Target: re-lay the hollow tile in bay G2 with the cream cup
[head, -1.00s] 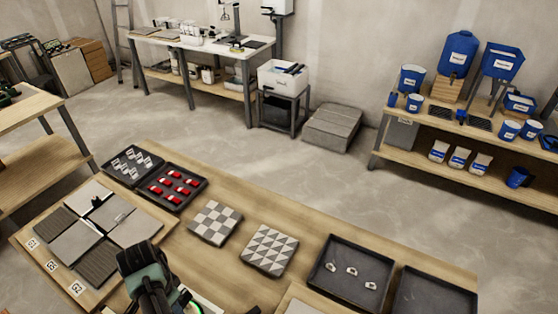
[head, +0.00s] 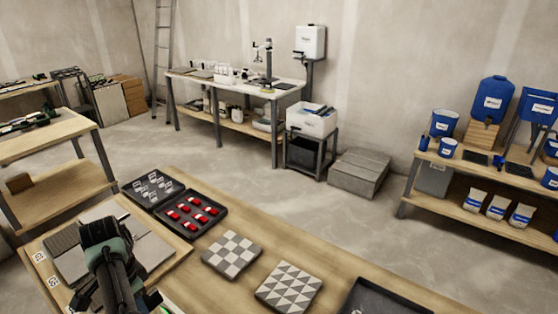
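The board of grey tiles (head: 181,254) lies at the lower left of the table, with light smooth tiles and a dark ribbed one (head: 66,238). Two bay labels (head: 38,257) show at its left edge; their text is too small to read surely. I cannot make out bay G2, which my arm may cover. My gripper (head: 98,232) is over the board, seen from behind; its fingertips are hidden, so its opening and any load cannot be told. I cannot pick out a cream cup.
Black trays with clips (head: 153,187) and red pieces (head: 193,212) lie behind the board. Two patterned tile panels (head: 232,255) (head: 289,288) lie to the right. A workbench (head: 290,93) stands at the back wall; shelves with blue containers (head: 492,102) stand right. Open floor lies between.

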